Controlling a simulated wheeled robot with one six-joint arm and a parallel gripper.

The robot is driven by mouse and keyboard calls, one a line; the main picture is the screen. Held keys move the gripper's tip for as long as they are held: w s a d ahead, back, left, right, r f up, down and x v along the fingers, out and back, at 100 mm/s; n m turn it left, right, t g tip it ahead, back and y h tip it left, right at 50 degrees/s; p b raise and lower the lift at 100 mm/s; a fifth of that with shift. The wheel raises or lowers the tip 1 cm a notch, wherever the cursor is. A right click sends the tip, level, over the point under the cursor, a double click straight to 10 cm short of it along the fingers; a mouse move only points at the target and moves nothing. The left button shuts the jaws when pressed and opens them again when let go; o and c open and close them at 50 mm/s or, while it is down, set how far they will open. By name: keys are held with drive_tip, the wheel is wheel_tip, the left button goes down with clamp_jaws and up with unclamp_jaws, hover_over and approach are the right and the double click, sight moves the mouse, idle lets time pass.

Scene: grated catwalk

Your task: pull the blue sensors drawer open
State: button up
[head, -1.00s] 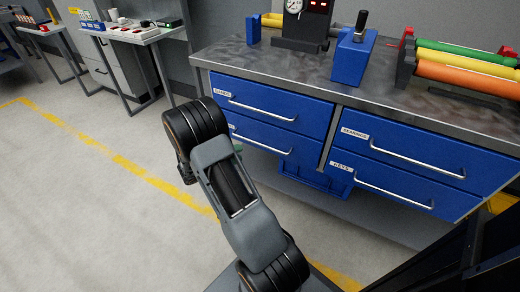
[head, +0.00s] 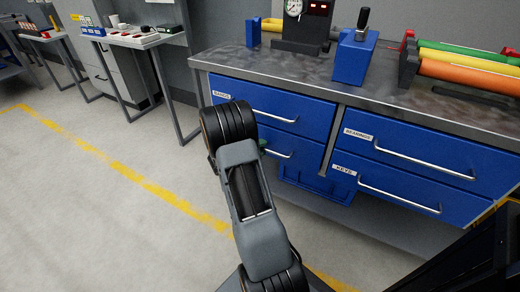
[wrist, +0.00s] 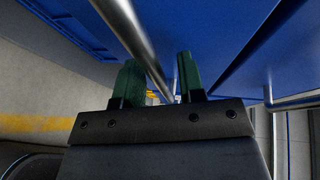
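The blue lower-left drawer (head: 312,152) appears shut in the bench. My arm covers its label area, so I cannot read whether it says sensors. Its silver bar handle (head: 283,154) shows just right of my gripper (head: 263,144), of which only a green fingertip shows in the head view. In the wrist view my gripper (wrist: 160,82) is open, with a green finger on each side. A silver handle bar (wrist: 135,35) runs down into the gap between the fingers. I cannot tell whether either finger touches it.
The upper-left drawer (head: 300,105) is above, with two drawers labelled bearings (head: 420,145) and keys (head: 400,190) to the right. A blue bin (head: 315,187) is beneath the bench (head: 290,63). The floor (head: 90,210) at left is clear.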

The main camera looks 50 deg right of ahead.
drive_tip(key=shift+c, duration=0.3)
clamp_jaws()
drive_tip(key=shift+a, duration=0.2)
